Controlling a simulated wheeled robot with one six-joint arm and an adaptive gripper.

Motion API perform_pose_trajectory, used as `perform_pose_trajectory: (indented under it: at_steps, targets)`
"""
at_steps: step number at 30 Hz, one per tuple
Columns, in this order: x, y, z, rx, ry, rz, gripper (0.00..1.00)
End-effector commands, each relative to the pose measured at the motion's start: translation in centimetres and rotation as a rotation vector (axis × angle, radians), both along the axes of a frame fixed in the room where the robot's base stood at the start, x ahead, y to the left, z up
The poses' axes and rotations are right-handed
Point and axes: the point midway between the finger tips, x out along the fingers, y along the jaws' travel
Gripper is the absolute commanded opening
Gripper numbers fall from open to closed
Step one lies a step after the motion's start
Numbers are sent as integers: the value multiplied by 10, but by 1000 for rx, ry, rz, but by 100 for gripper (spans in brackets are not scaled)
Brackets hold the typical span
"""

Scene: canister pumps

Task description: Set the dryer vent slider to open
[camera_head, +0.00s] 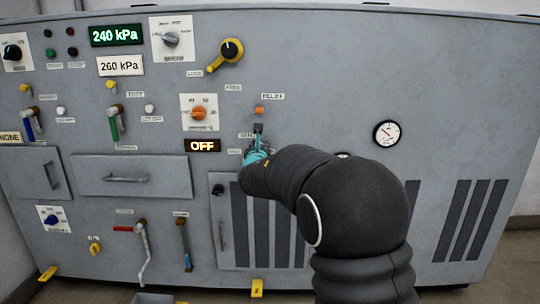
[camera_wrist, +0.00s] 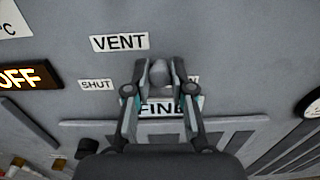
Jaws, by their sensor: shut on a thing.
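The dryer vent slider's grey knob (camera_wrist: 159,72) sits between the tips of my gripper (camera_wrist: 160,78) in the wrist view, below the VENT label (camera_wrist: 119,42). The SHUT label (camera_wrist: 96,85) is to its left. A label ending in N (camera_wrist: 194,79) is to its right, partly hidden by a finger. The knob is nearer that right label than SHUT. My gripper is shut on the knob. In the head view my gripper (camera_head: 256,152) is at the panel, and my arm and fingers hide the slider; the slot is not clearly visible.
The lit OFF display (camera_wrist: 22,77) is left of the slider, and a FINE label (camera_wrist: 172,107) is below it. An orange lamp (camera_head: 259,110) is above my gripper in the head view. A round gauge (camera_head: 387,133) is to the right on bare panel.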

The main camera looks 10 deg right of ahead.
Motion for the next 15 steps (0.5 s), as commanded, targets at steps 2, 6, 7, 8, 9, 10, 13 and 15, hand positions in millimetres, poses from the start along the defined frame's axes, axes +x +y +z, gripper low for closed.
perform_pose_trajectory:
  at_steps: [2, 6, 7, 8, 9, 10, 13, 15]
  targets:
    - [-2, 5, -1, 0, -2, 11, 0]
    - [-2, 7, 1, 0, -2, 16, 0]
    - [-2, 7, 1, 0, -1, 15, 0]
    - [-2, 7, 1, 0, -1, 15, 0]
    - [-2, 6, 1, 0, -1, 14, 0]
    - [-2, 6, 1, 0, -1, 13, 0]
    - [-2, 5, 1, 1, -1, 12, 30]
    - [-2, 5, 1, 1, 0, 12, 47]
